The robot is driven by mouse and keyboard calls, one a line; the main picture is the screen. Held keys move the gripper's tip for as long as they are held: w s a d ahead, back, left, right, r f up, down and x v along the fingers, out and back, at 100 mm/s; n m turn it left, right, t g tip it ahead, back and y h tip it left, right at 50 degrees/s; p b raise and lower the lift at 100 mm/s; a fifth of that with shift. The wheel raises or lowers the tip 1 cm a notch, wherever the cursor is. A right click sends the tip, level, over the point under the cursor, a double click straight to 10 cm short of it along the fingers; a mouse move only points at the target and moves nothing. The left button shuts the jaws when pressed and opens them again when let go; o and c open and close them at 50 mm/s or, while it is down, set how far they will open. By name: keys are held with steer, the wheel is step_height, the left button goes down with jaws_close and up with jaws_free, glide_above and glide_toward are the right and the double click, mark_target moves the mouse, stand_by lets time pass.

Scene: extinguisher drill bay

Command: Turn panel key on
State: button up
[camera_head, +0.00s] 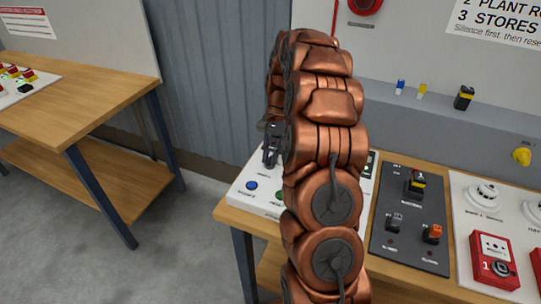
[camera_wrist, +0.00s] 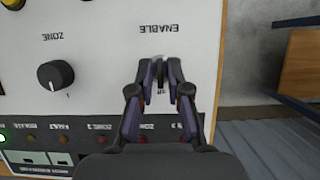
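The panel key (camera_wrist: 160,72) sits below the upside-down ENABLE label in the wrist view, on the white panel (camera_wrist: 100,95). My gripper (camera_wrist: 161,78) has its two fingers one on each side of the key, drawn in close on it. The key stands between the fingertips and looks thin and metallic; its base is partly hidden. In the head view my gripper (camera_head: 272,145) is at the left of my arm, over the panel (camera_head: 258,197) on the wooden table. My arm covers much of the panel there, and the key cannot be made out.
A black ZONE knob (camera_wrist: 55,75) is beside the key in the wrist view, with a row of small lamps along the panel. A dark board with switches (camera_head: 409,225) and a red call point (camera_head: 494,260) lie right of my arm. Another wooden table (camera_head: 85,75) stands left.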

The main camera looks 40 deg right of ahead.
jaws_close()
steer(key=m, duration=0.1)
steer(key=m+b, duration=0.1)
steer(key=shift+s+f+m+t+y+b, duration=0.1)
steer(key=shift+f+m+t+y+b, duration=0.05)
steer(key=shift+m+t+y+b, duration=0.2)
steer(key=m+t, duration=0.1)
steer(key=m, duration=0.2)
steer(key=shift+s+m+t+b, duration=0.1)
steer(key=shift+m+t+b, duration=0.15)
steer(key=shift+b, duration=0.05)
steer(key=shift+r+m+t, duration=0.2)
steer(key=shift+m+t, duration=0.2)
steer(key=shift+m, duration=0.5)
steer(key=shift+m+t+p, duration=0.45)
steer(key=shift+m+t, duration=0.15)
steer(key=shift+m, duration=1.3)
